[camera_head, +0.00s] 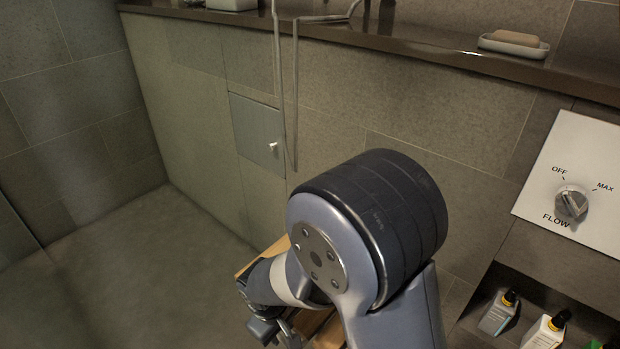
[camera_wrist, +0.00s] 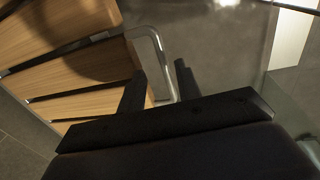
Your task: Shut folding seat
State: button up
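The folding seat has light wooden slats (camera_wrist: 70,75) with dark gaps and a metal tube frame (camera_wrist: 148,33). It fills the left of the wrist view. In the head view only parts of its wood (camera_head: 262,252) show behind my arm, so its angle cannot be told there. My gripper (camera_wrist: 160,82) has its two dark fingers apart. The bent tube at the seat's edge runs between or just beyond them; contact cannot be told. In the head view my gripper (camera_head: 275,328) is low beside the seat, partly hidden by my arm.
A tiled wall carries a small grey door (camera_head: 257,135) with a white knob and a flow-control panel (camera_head: 575,185). A ledge (camera_head: 400,42) holds a soap dish (camera_head: 513,46). Bottles (camera_head: 498,313) stand in a niche at lower right. The floor at left (camera_head: 140,265) is clear.

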notch_tip(320, 180, down, 3)
jog(key=shift+s+a+r+t+h+b, duration=0.1)
jog(key=shift+t+h+b, duration=0.2)
jog(key=shift+b, duration=0.95)
notch_tip(320, 180, up, 6)
jog(key=p, duration=0.3)
jog(key=shift+s+a+r, duration=0.2)
jog(key=shift+s+a, duration=0.2)
jog(key=shift+s, duration=0.05)
